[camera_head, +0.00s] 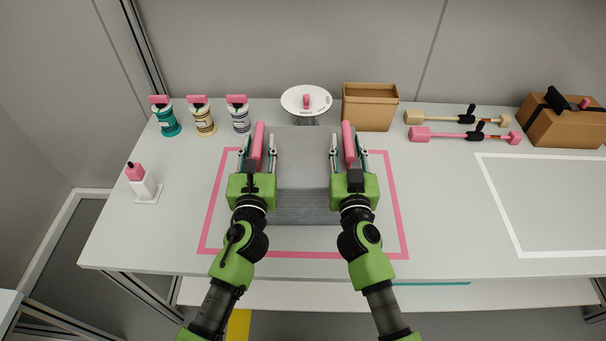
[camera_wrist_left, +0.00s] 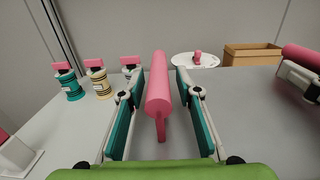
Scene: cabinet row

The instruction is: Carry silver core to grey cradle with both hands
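The silver core (camera_head: 305,180) is a grey, ridged block inside a pink square outline on the table. It has a pink bar handle on each side: the left handle (camera_head: 258,140) and the right handle (camera_head: 348,145). My left gripper (camera_head: 258,156) is open with its fingers on either side of the left handle. The left wrist view shows this handle (camera_wrist_left: 159,85) between the spread teal pads, with gaps on both sides. My right gripper (camera_head: 348,157) looks open around the right handle. I cannot make out a grey cradle.
Several capped bottles (camera_head: 204,121), a white round stand (camera_head: 306,100) and a cardboard box (camera_head: 369,108) stand behind. Two bar tools (camera_head: 465,136) and a brown box (camera_head: 565,124) lie at back right. The white-outlined area (camera_head: 560,205) on the right is clear.

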